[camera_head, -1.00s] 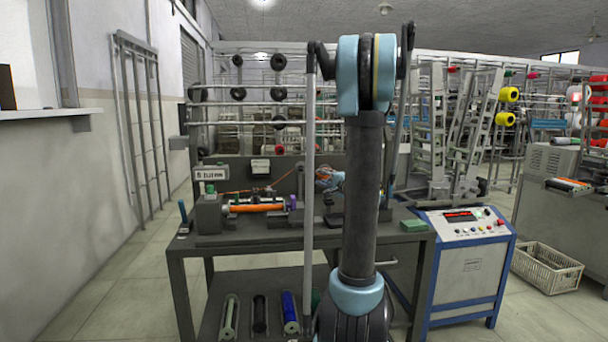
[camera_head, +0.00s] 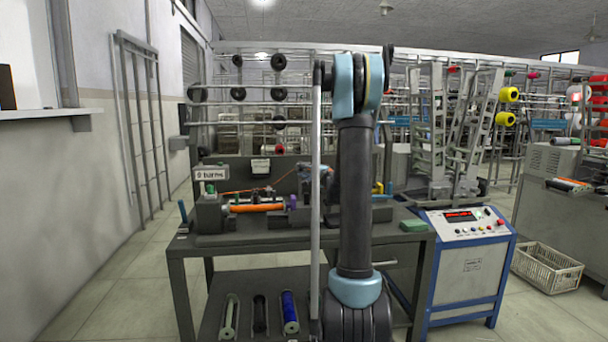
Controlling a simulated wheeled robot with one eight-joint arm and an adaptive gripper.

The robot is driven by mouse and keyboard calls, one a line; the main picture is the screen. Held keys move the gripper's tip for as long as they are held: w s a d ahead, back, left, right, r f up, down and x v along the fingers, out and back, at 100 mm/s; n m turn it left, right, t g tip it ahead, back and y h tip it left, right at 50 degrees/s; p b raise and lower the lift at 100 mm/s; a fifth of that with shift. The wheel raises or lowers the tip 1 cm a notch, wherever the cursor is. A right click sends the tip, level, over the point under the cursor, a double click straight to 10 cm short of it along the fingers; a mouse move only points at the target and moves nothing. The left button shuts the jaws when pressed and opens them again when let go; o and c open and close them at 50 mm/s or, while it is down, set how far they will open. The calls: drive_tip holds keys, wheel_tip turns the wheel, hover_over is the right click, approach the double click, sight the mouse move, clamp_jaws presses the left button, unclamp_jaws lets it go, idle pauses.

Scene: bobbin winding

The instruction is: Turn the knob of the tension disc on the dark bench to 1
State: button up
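The dark bench (camera_head: 260,243) stands ahead of me with a winding device on it. An orange bobbin (camera_head: 256,208) lies across the device, and a thin orange thread runs above it. Small dark parts (camera_head: 262,192) sit just behind the bobbin. I cannot tell which of them is the tension disc, and no knob or scale can be read. My arm rises in front of the bench. My gripper's fingers are too small or hidden to make out.
A small sign (camera_head: 210,173) stands at the bench's left end. A green block (camera_head: 413,226) lies at the right end. A blue-framed control box (camera_head: 466,258) stands to the right, with a white basket (camera_head: 546,268) beyond. Spools lie on the lower shelf.

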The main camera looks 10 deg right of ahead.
drive_tip(key=shift+w, duration=0.1)
drive_tip(key=shift+c, duration=0.5)
clamp_jaws()
drive_tip(key=shift+s+r+n, duration=0.1)
drive_tip(key=shift+s+n, duration=0.1)
drive_tip(key=shift+n, duration=0.5)
drive_tip(key=shift+w+r+n+g, duration=0.1)
drive_tip(key=shift+n+g, duration=0.2)
drive_tip(key=shift+n, duration=0.1)
drive_tip(key=shift+w+r, duration=0.15)
drive_tip(key=shift+w, duration=0.05)
idle(0.8)
drive_tip(key=shift+o, duration=0.5)
unclamp_jaws()
drive_tip(key=shift+a, duration=0.1)
drive_tip(key=shift+w+f, duration=0.3)
drive_tip(key=shift+f, duration=0.15)
drive_tip(key=shift+s+r, duration=0.2)
drive_tip(key=shift+s, duration=0.1)
